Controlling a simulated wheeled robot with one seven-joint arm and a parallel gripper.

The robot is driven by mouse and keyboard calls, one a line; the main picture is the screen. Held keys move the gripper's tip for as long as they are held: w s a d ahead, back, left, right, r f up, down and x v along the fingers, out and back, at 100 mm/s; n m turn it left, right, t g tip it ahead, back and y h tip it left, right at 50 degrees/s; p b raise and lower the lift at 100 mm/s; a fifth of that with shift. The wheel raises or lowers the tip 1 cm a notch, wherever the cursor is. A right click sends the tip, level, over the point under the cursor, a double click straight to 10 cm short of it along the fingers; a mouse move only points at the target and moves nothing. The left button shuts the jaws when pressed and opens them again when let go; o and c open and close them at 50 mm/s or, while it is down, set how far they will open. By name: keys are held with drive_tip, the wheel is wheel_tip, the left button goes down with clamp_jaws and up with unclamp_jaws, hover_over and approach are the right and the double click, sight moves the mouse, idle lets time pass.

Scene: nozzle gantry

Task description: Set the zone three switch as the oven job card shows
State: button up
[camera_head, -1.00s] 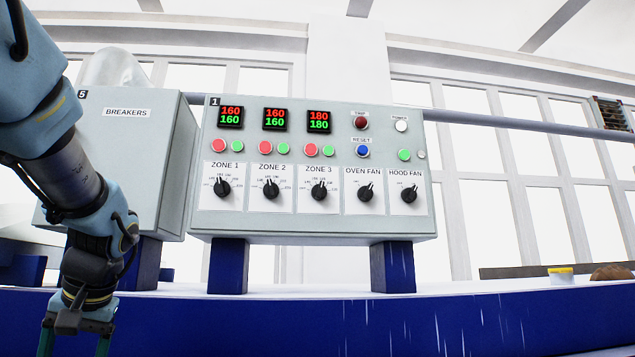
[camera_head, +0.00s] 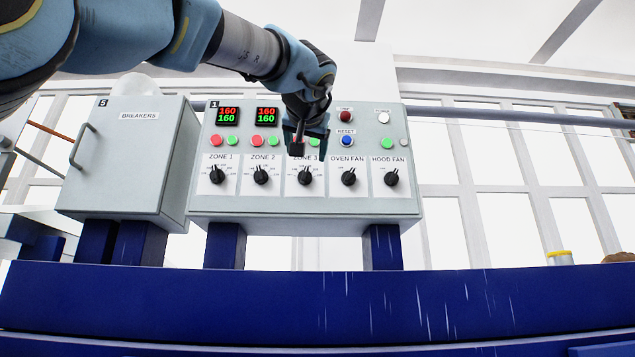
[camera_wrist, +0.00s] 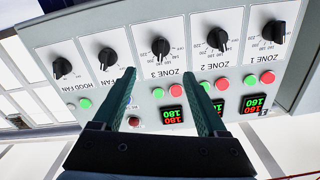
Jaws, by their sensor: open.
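The zone three switch (camera_head: 305,176) is a black rotary knob on a white plate under the ZONE 3 label. It also shows upside down in the wrist view (camera_wrist: 160,47); its exact setting is too small to read surely. My gripper (camera_head: 309,152) is in front of the panel, just above this knob in the head view. In the wrist view my gripper (camera_wrist: 158,64) has its two green fingers apart, with the knob seen between and beyond the tips, nothing held. The zone three display (camera_wrist: 172,115) is lit; my arm hides it in the head view. No oven job card is in view.
The grey control panel (camera_head: 300,207) also has zone 1 (camera_head: 217,175), zone 2 (camera_head: 261,175), oven fan (camera_head: 348,176) and hood fan (camera_head: 391,176) knobs close beside. A breakers cabinet (camera_head: 120,165) stands at left. A blue beam (camera_head: 250,300) runs below.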

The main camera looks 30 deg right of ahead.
sight(306, 171)
drive_tip(key=p+x, duration=0.2)
drive_tip(key=x, duration=0.8)
drive_tip(key=shift+w+d+p, duration=0.1)
drive_tip(key=shift+w+p, duration=0.1)
drive_tip(key=shift+p, duration=0.15)
clamp_jaws()
